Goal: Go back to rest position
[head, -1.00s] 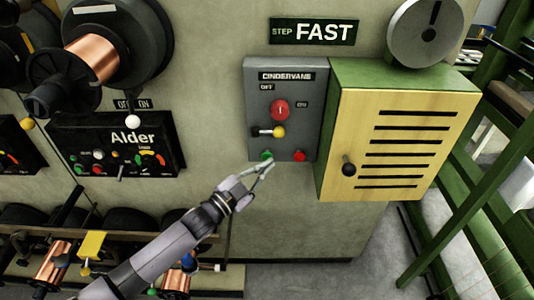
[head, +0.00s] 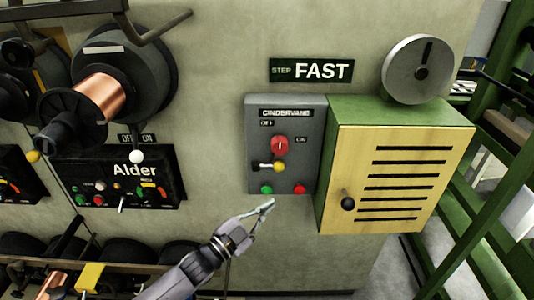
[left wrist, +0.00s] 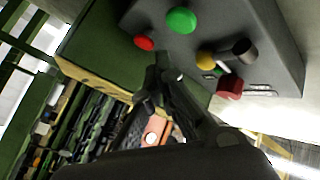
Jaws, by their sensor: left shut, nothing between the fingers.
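My left gripper (head: 266,208) is shut and empty. In the head view it is just below the grey Cindervane control box (head: 255,180), apart from its buttons. The box has a green button (head: 266,189), a red button (head: 299,189), a yellow-tipped lever (head: 278,167) and a red round knob (head: 279,146). In the left wrist view the closed fingers (left wrist: 163,62) point toward the box, with the green button (left wrist: 181,20) and red button (left wrist: 144,43) near the tips. My right gripper is not in view.
A yellow-fronted green cabinet (head: 340,215) juts out right of the control box. Left are a copper spool (head: 98,97) and the Alder panel (head: 160,190). Green framing (head: 455,235) stands at the far right. The wall below the box is mostly bare.

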